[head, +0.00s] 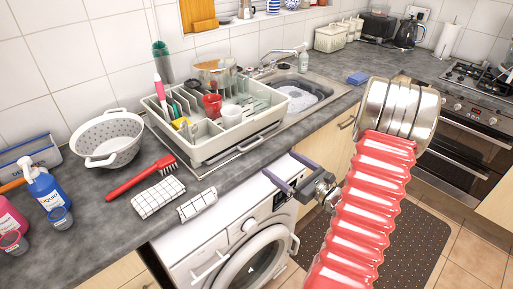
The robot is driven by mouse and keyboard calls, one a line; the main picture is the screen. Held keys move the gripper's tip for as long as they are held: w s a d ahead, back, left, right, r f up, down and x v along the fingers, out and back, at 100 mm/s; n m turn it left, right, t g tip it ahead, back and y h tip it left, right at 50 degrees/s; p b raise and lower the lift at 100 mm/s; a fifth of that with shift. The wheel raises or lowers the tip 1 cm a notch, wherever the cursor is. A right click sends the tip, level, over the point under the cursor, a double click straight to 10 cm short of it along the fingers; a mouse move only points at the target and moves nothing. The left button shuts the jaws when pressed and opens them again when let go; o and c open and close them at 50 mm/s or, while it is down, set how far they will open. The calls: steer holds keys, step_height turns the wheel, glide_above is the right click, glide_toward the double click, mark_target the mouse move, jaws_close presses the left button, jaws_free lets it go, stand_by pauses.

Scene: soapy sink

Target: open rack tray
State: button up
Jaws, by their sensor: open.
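The white dish rack (214,143) stands on the grey worktop, left of the sink, with cups, a red mug and utensils in it. A thin pale tray edge (226,160) shows low along its front, close to the worktop. How far the tray is out is hard to tell. My gripper (278,163) has two purple fingers spread apart with nothing between them. It is in front of the worktop edge, over the washing machine, to the right of the rack's front and apart from it.
A red brush (146,178), folded checked cloths (159,197), a colander (106,138) and soap bottles (48,188) lie left of the rack. The sink (303,92) is behind right. A washing machine (238,250) stands below the worktop.

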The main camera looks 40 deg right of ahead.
mark_target(255, 145)
steer(key=w, duration=0.4)
steer(key=w+a, duration=0.1)
steer(key=w, duration=0.3)
steer(key=w+a, duration=0.1)
steer(key=w, duration=0.4)
steer(key=shift+c, duration=0.3)
steer(key=shift+d, duration=0.15)
steer(key=c, duration=1.1)
steer(key=shift+c, duration=0.2)
